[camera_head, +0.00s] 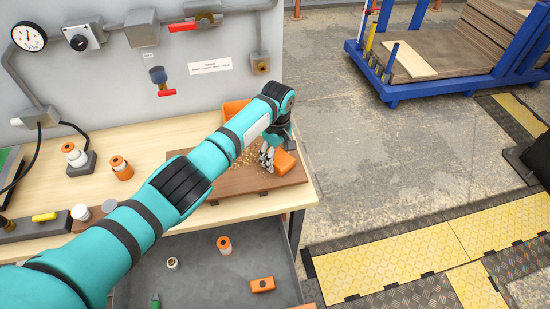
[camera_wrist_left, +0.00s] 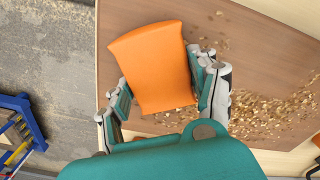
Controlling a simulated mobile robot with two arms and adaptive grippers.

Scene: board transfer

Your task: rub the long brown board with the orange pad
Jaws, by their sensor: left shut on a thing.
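The long brown board (camera_head: 253,202) lies on the wooden workbench near its right end. Light wood shavings (camera_head: 247,158) are scattered on it, and they also show in the left wrist view (camera_wrist_left: 265,110). The orange pad (camera_head: 286,163) is at the board's right end. My left gripper (camera_head: 268,158) is shut on the orange pad (camera_wrist_left: 152,62), with one finger on each side of it. In the left wrist view the pad is over the board (camera_wrist_left: 215,20); I cannot tell whether it touches. My left arm hides part of the board in the head view. My right gripper is not in view.
An orange bin (camera_head: 235,108) stands behind the board, partly hidden by my arm. An orange-and-white container (camera_head: 121,168) stands on the bench (camera_head: 135,146) to the left. A grey lower tray (camera_head: 200,270) holds small items. A blue cart (camera_head: 395,92) stands on the floor, back right.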

